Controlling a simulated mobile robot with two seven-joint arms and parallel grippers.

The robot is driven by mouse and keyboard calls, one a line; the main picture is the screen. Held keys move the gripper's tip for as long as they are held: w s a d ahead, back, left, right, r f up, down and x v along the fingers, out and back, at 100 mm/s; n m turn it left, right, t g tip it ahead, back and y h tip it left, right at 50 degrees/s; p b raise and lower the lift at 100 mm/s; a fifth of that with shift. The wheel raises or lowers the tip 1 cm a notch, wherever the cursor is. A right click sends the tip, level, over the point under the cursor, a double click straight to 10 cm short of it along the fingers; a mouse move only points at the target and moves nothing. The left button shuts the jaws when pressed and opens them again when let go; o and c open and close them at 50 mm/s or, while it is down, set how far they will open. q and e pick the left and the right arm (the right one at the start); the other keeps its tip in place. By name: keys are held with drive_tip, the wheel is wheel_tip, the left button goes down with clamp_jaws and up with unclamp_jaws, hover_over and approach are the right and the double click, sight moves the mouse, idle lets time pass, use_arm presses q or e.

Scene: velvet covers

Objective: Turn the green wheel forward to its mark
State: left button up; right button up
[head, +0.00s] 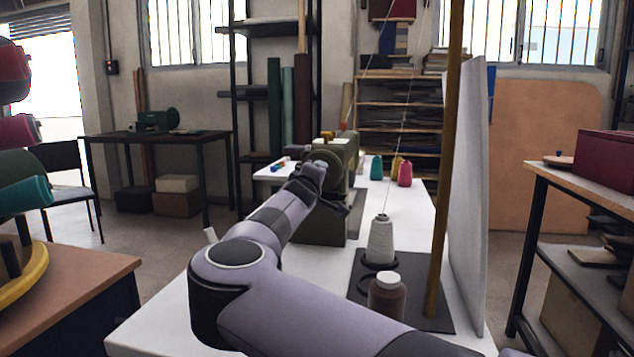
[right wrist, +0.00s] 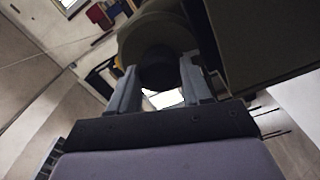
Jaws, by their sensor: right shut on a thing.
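The green wheel (head: 327,160) is a dark olive disc on the end of the olive sewing machine (head: 322,226) on the white table. My right arm reaches across the table to it, and the hand hides part of it. In the right wrist view the wheel (right wrist: 150,32) fills the top middle, with a dark round hub facing me. The fingers of my right gripper (right wrist: 160,85) stand on both sides of this hub, shut on it. I cannot make out the mark in either view. My left gripper is not in view.
A grey thread cone (head: 381,242) and a brown jar with a pale lid (head: 387,296) stand on a dark base (head: 440,310) right of my arm. A wooden post (head: 447,170) and a white panel (head: 466,200) rise beside them. Coloured spools stand at the far end.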

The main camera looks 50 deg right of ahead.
use_arm(q)
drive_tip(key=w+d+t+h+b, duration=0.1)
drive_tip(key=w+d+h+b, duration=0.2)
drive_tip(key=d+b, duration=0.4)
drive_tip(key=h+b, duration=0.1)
drive_tip(key=b, duration=0.2)
use_arm(e)
drive_tip(key=m, duration=2.6)
drive_tip(key=shift+r, duration=0.15)
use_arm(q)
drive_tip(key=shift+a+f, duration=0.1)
